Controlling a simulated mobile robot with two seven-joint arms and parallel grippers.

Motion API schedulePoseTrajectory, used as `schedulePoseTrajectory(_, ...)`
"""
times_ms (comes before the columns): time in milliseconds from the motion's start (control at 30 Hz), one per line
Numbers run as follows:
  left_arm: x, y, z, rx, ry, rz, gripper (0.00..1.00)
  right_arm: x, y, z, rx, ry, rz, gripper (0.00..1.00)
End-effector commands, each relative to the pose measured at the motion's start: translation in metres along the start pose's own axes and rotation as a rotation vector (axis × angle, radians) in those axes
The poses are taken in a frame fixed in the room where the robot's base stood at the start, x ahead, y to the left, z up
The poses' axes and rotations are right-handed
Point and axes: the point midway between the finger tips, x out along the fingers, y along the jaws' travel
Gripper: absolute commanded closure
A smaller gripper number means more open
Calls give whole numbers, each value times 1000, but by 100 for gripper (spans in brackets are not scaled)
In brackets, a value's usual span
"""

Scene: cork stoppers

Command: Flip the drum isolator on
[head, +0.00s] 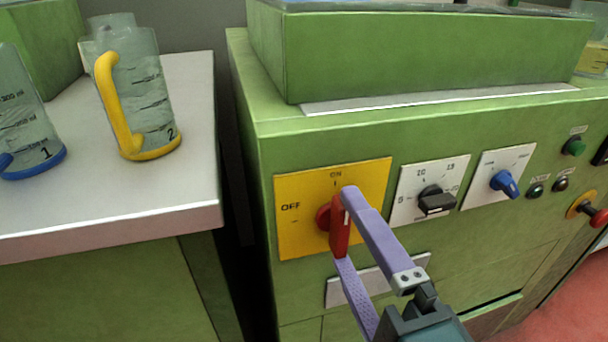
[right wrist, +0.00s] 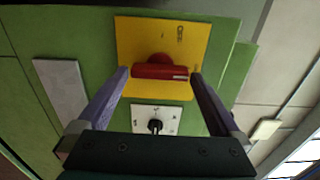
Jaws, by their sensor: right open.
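The drum isolator is a red rotary handle (head: 340,232) on a yellow plate (head: 300,238) marked OFF at left and ON at top. The handle stands about upright, its white-marked end up toward ON. It also shows in the right wrist view (right wrist: 158,72), lying across the picture there. My right gripper (head: 345,225) is open with its purple fingers around the handle, one near the top end and one near the bottom end. Whether either finger touches it I cannot tell. The fingers partly cover the plate. My left gripper is not in view.
A dial with a black knob (head: 436,201) and one with a blue knob (head: 505,184) sit right of the isolator. Jugs with yellow (head: 112,100) and blue (head: 52,160) handles stand on the left bench (head: 196,120).

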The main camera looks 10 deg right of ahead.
Motion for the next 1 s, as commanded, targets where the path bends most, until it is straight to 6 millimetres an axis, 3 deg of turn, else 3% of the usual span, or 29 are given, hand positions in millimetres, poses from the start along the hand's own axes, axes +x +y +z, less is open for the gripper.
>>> schedulePoseTrajectory(167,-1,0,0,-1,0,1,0,-16,1,0,-3,-1,3,0)
schedulePoseTrajectory(400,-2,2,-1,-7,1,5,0,-65,1,0,-2,-2,6,0)
schedulePoseTrajectory(600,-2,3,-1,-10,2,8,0,-93,1,0,0,0,2,0)
schedulePoseTrajectory(1000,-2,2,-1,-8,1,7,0,-99,0,0,1,0,-1,0)
